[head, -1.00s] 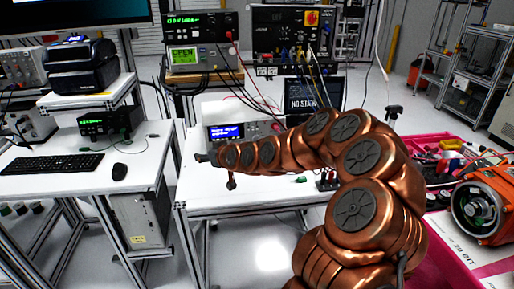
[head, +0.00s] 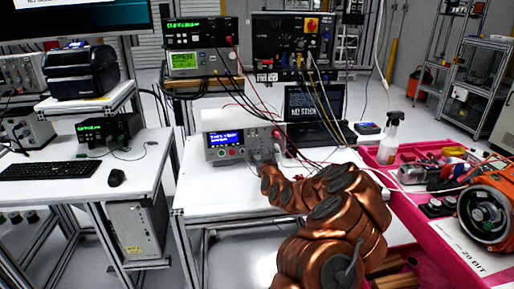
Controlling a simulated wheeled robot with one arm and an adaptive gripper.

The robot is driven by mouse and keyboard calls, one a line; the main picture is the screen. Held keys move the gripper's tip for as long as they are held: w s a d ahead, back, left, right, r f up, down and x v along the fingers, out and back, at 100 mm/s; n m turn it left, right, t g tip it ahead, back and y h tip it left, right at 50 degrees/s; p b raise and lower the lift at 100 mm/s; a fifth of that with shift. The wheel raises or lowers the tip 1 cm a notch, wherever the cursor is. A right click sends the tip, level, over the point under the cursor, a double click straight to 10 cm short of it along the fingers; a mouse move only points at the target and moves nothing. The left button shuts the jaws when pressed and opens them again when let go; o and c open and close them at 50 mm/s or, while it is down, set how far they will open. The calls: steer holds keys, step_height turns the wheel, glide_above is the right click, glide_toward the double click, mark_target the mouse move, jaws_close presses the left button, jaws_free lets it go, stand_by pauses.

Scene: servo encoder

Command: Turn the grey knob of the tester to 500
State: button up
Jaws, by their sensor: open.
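A pale bench instrument (head: 217,123) with a lit blue display stands on the middle white table; I take it to be the tester. It has small sockets along its lower front and cables at its right side. Its grey knob is too small to make out for sure, and the setting cannot be read. My gripper (head: 265,164) is open, just in front of the lower right part of the instrument's face. It is small and partly hidden by my copper arm. I cannot tell whether it touches the instrument.
Red and dark cables hang over the instrument's right side. A laptop (head: 314,104) stands behind it on the right. Stacked instruments (head: 201,33) stand on a shelf above. A pink-lined bench (head: 419,203) with tools and a spray bottle (head: 390,138) is at right. The table's front left is clear.

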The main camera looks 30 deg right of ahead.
mark_target(256, 146)
steer(key=shift+p+x, duration=0.45)
steer(key=shift+x, duration=2.4)
jaws_close()
